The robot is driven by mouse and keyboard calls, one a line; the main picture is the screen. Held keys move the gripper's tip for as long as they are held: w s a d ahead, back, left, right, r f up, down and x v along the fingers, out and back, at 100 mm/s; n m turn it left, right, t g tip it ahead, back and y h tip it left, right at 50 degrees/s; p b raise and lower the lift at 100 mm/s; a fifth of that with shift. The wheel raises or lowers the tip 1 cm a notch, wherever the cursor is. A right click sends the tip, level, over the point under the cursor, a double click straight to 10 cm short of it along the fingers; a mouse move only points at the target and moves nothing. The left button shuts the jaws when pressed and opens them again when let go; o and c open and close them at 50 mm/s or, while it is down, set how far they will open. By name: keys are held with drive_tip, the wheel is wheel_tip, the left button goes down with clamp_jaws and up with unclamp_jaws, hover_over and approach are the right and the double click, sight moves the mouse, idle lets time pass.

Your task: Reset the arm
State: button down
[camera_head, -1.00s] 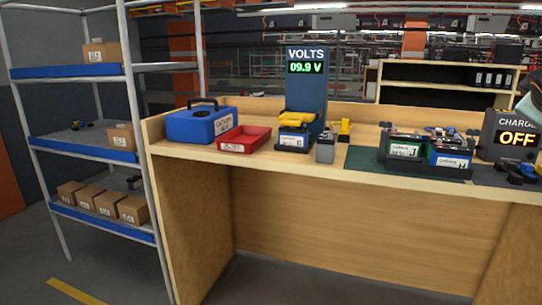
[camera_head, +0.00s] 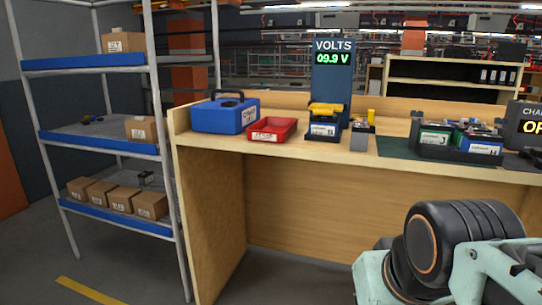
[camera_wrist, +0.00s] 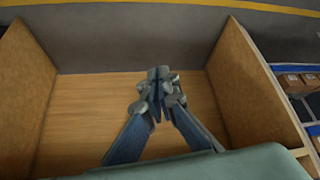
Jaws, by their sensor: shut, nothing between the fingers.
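My gripper (camera_wrist: 158,78) shows in the wrist view with its two fingers together and nothing between them. It is in front of the wooden workbench (camera_wrist: 90,95), whose panel and side walls surround it in that view. In the head view, my arm's wheel-like dark joint and pale green links fill the lower right, in front of the workbench (camera_head: 300,205); the gripper itself is out of that frame.
A shelf rack (camera_head: 100,140) with cardboard boxes stands left. Floor between is clear.

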drive_tip(key=s+a+p, duration=0.2)
drive_tip(key=s+a, duration=0.1)
wheel_tip(320, 180, up, 36)
drive_tip(key=p, duration=3.6)
drive_tip(key=shift+w+d+g, duration=0.2)
drive_tip(key=shift+w+g, duration=0.1)
drive_tip(key=shift+w, duration=0.1)
